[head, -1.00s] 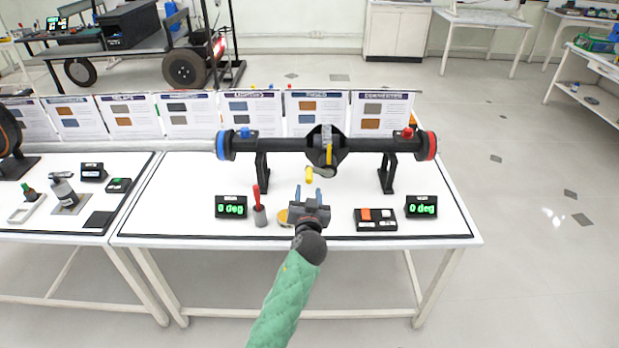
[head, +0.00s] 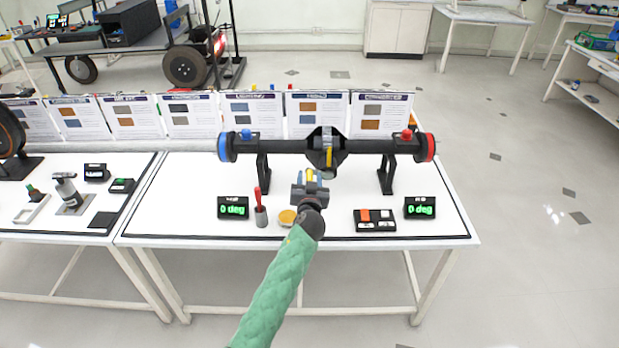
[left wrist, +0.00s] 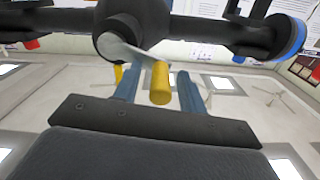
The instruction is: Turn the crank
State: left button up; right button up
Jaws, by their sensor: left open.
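The crank's yellow handle (left wrist: 160,84) points toward the camera in the left wrist view, joined to a pale grey crank arm (left wrist: 120,48). The arm is on the round dark housing (head: 326,147) at the middle of the black axle (head: 290,146). My left gripper (head: 311,178) is open in front of the housing. In the left wrist view its blue fingers stand on either side of the handle, with gaps visible between. In the head view the gripper partly hides the handle. My right gripper is not in view.
The axle has a blue left end (head: 223,147) and a red right end (head: 430,147). Two displays (head: 233,207) (head: 420,207) read 0 deg. A red-handled tool (head: 261,208), a yellow round item (head: 288,217) and a button box (head: 375,220) stand near the table's front.

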aim_at(315, 172)
pick_arm(q)
grip_shut()
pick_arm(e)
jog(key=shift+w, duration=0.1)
